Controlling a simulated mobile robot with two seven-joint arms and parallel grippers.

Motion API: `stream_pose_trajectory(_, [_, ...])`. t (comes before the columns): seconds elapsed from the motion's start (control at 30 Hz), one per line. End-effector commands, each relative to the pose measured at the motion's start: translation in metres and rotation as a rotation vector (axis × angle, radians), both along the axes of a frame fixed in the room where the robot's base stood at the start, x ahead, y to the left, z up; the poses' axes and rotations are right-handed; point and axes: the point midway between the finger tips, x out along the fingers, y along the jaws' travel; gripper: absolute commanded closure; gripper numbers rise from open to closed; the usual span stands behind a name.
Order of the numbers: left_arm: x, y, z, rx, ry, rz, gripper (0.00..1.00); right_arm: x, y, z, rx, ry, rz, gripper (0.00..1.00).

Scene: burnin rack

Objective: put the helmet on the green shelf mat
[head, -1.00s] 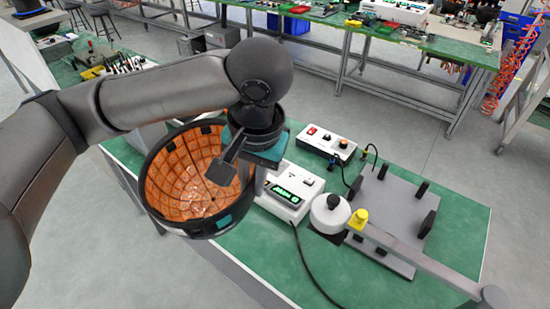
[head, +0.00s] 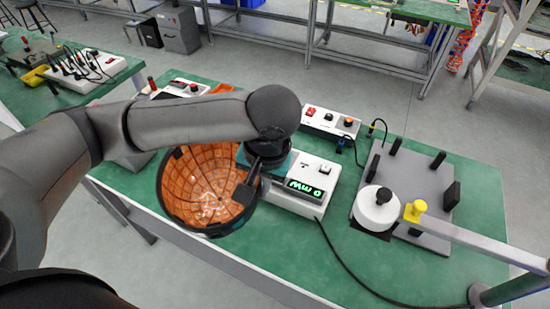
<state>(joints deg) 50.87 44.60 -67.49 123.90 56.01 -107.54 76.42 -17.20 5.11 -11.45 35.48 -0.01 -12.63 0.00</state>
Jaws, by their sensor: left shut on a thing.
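The helmet (head: 200,196) hangs with its open side toward the camera. It has a black outer rim and an orange gridded inside. My left gripper (head: 246,190) is at the helmet's right edge, shut on its rim, with one dark finger showing against the inside. The helmet is held in front of the green-topped bench, over its near left edge. I cannot see a green shelf mat that I can tell apart from the green bench tops. My right gripper is not in view.
On the green bench (head: 330,255) stand a white meter with a green display (head: 307,186), a white box with knobs (head: 330,124), a grey plate with black posts (head: 418,175) and a white round pot (head: 376,210). A yellow-capped bar (head: 470,240) crosses the bench's right side.

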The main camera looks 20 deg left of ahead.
Motion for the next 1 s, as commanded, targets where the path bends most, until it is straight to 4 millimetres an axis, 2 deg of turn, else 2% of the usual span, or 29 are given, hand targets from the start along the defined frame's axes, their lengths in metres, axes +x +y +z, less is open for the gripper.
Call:
stream_pose_trajectory(0.03, [0.004, 0.001, 0.012, 0.010, -0.003, 0.026, 1.00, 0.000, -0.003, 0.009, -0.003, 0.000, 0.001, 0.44])
stream_pose_trajectory(0.23, [0.015, 0.005, 0.051, 0.039, -0.005, 0.110, 1.00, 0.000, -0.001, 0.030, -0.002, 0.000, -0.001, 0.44])
stream_pose_trajectory(0.33, [0.018, 0.007, 0.064, 0.046, -0.001, 0.132, 1.00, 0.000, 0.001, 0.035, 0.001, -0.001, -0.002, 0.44])
stream_pose_trajectory(0.4, [0.019, 0.007, 0.065, 0.050, 0.001, 0.140, 1.00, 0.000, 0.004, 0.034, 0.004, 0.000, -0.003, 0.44])
stream_pose_trajectory(0.47, [0.019, 0.007, 0.057, 0.050, 0.004, 0.143, 1.00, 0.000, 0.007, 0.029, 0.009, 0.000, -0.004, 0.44])
stream_pose_trajectory(0.7, [0.017, 0.007, -0.001, 0.050, 0.009, 0.142, 1.00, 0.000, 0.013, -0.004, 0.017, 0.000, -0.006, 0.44])
stream_pose_trajectory(1.0, [0.018, 0.008, -0.071, 0.052, 0.004, 0.141, 1.00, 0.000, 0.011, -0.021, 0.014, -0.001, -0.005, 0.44])
